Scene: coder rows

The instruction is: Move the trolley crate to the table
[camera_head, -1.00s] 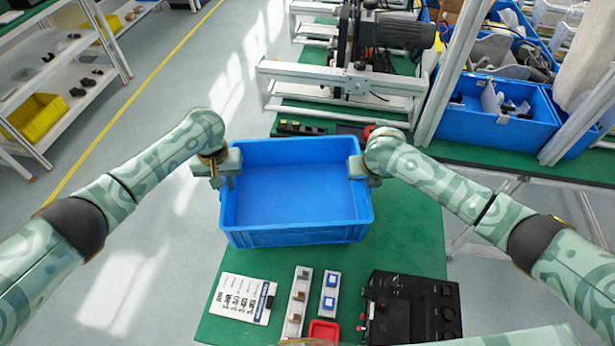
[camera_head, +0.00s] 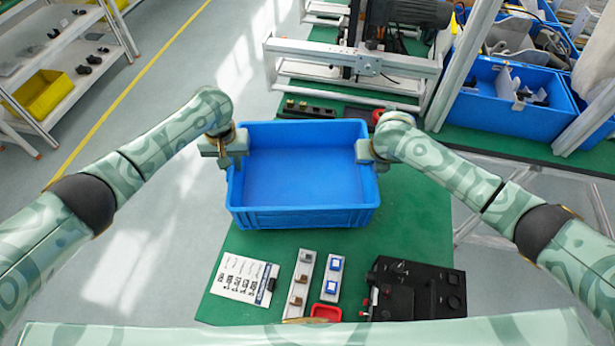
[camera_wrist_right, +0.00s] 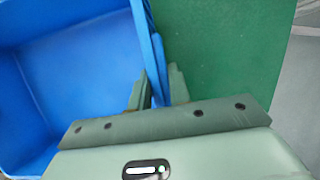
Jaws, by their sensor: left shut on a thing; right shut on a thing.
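The blue crate (camera_head: 302,217) is empty and looks level. It is above or on the green table (camera_head: 410,220), in the table's middle; I cannot tell whether its bottom touches the top. My left gripper (camera_head: 230,160) is shut on the crate's left rim. My right gripper (camera_head: 368,153) is shut on the right rim. In the right wrist view, the crate's wall (camera_wrist_right: 148,45) runs between the fingers of the right gripper (camera_wrist_right: 158,90). The fingertips are partly hidden.
Behind the crate stands a metal-framed machine (camera_head: 355,62). Blue bins (camera_head: 500,103) are at the right back.

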